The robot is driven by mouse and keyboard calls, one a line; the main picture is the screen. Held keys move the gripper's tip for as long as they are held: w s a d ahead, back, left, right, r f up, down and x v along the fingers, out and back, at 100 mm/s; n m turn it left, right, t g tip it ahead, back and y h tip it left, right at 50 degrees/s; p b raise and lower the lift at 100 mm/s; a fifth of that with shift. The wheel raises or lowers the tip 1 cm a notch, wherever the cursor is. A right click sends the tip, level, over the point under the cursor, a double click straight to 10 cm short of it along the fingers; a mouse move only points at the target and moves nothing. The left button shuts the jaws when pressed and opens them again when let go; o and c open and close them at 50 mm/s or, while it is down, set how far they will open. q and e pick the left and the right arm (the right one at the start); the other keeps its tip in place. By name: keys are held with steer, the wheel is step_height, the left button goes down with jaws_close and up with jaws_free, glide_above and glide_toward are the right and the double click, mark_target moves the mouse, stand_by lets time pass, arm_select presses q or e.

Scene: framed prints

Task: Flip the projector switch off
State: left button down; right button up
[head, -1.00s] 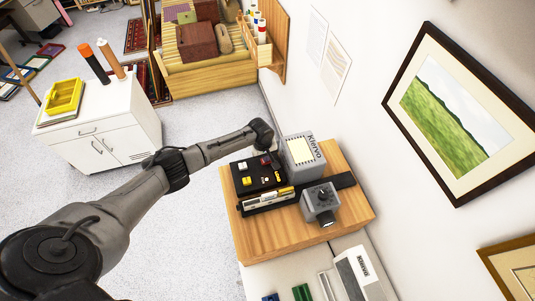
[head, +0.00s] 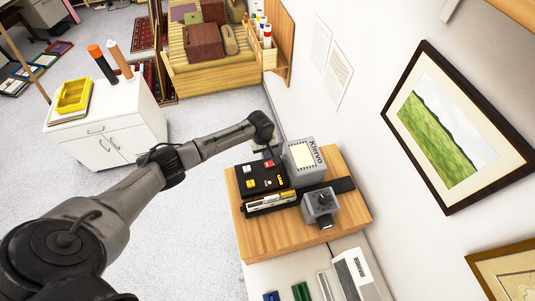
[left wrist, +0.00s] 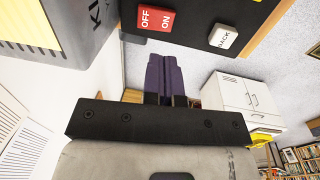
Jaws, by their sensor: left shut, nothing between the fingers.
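A black control panel (head: 259,184) lies on the wooden tabletop, beside a grey box marked Klervo (head: 304,156). A red switch (head: 269,164) sits at the panel's far end. In the left wrist view the red switch (left wrist: 155,20) carries the words OFF and ON; which side is pressed I cannot tell. A white button marked BACK (left wrist: 222,37) is next to it. My left gripper (left wrist: 168,75) is shut and empty, its dark purple fingers apart from the switch in the picture. In the head view its fingers, just beyond the panel's far end, are mostly hidden by my wrist.
A grey device with a knob and lens (head: 320,207) stands on the wooden top (head: 280,238), near the Klervo box. The wall with a framed landscape print (head: 450,130) rises on the right. A white cabinet (head: 110,130) stands at the left, with open floor between.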

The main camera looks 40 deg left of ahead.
arm_select(q)
step_height(320, 180, up, 6)
steer(key=shift+s+a+b, duration=0.2)
steer(key=shift+s+b, duration=0.15)
steer(key=shift+s, duration=0.05)
steer(key=shift+r, duration=0.1)
steer(key=w+a+f+t+b, duration=0.2)
steer(key=w+a+b, duration=0.15)
steer(key=b, duration=0.65)
steer(key=shift+g, duration=0.7)
steer(key=d, duration=0.1)
steer(key=s+d+r, duration=0.1)
steer(key=d, duration=0.1)
steer(key=s+d+r+b, duration=0.1)
steer(key=shift+s+d, duration=0.2)
steer(key=shift+d, duration=0.05)
